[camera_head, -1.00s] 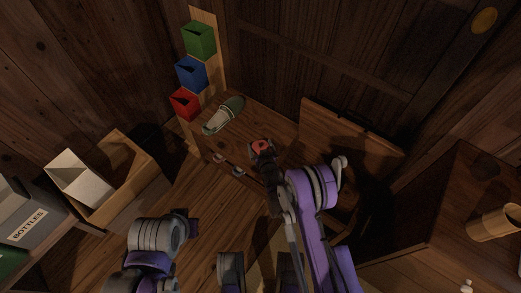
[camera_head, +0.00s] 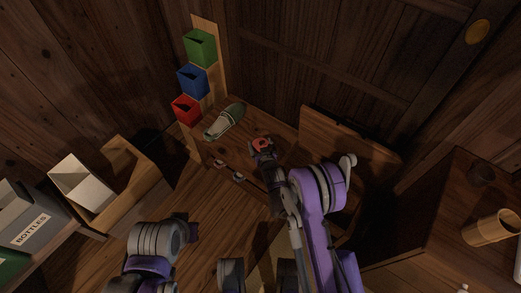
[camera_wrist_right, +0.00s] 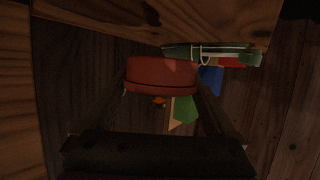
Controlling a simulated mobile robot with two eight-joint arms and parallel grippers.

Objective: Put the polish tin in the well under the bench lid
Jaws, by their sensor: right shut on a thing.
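The red, round polish tin (camera_head: 262,144) is held in my right gripper (camera_head: 262,150) over the bench (camera_head: 284,137). In the right wrist view the tin (camera_wrist_right: 161,75) sits between the two fingers (camera_wrist_right: 162,95), with the wooden bench surface close by. The bench lid (camera_head: 345,140) stands raised at the back right. The well under it is mostly hidden by my right arm and deep shadow. My left arm shows at the lower left, but its gripper cannot be made out.
A wooden cabinet (camera_head: 470,200) with a tan cup (camera_head: 491,228) stands at right.

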